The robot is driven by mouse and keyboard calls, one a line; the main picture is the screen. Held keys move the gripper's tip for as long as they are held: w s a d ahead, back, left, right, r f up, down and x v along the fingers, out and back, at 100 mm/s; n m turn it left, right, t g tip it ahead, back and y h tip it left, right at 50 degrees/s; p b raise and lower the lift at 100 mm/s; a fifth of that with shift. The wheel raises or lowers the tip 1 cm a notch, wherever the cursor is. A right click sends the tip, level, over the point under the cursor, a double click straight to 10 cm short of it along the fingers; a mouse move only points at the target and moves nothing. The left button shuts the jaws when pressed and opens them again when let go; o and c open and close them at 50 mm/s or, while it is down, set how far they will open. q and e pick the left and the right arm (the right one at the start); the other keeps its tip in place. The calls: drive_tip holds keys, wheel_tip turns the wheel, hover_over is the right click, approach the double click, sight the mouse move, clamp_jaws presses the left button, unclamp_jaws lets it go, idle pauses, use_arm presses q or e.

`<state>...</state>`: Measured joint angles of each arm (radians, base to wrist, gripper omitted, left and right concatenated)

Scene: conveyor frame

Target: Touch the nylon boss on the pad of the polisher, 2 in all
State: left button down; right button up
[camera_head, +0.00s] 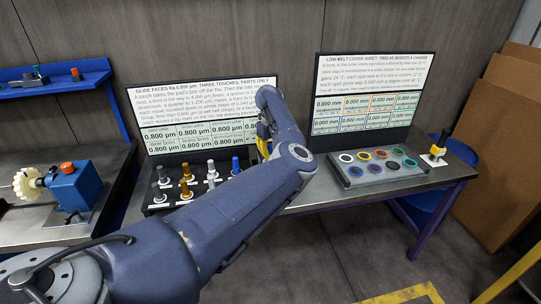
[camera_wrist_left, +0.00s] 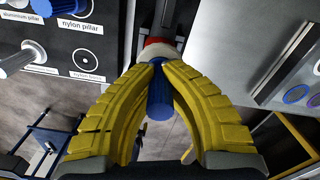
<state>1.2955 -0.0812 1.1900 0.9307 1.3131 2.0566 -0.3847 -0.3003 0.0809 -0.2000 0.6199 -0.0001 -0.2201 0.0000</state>
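The polisher (camera_head: 66,188) stands on the left bench in the head view, a blue body with a red knob. Its pale round pad (camera_head: 27,184) faces left. My left arm crosses the middle of the head view, far to the right of the polisher. Its yellow gripper (camera_head: 263,148) is mostly hidden behind the arm there. In the left wrist view my left gripper (camera_wrist_left: 158,66) is shut on a blue cylinder, the nylon boss (camera_wrist_left: 159,98). The ringed spot (camera_wrist_left: 83,60) by the nylon boss label is empty. My right gripper is not in view.
A dark stand (camera_head: 158,197) holds several metal pillars and a blue pillar (camera_head: 236,166). Two text panels (camera_head: 200,110) (camera_head: 370,95) stand behind. A grey tray (camera_head: 345,178) of coloured rings lies at right. A blue shelf (camera_head: 60,88) hangs above the polisher.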

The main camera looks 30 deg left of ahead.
sight(270, 146)
use_arm(q)
drive_tip(key=shift+r, duration=0.1)
drive_tip(key=shift+r, duration=2.15)
drive_tip(key=shift+f, duration=1.55)
drive_tip(key=shift+f, duration=0.65)
drive_tip(key=shift+r, duration=2.25)
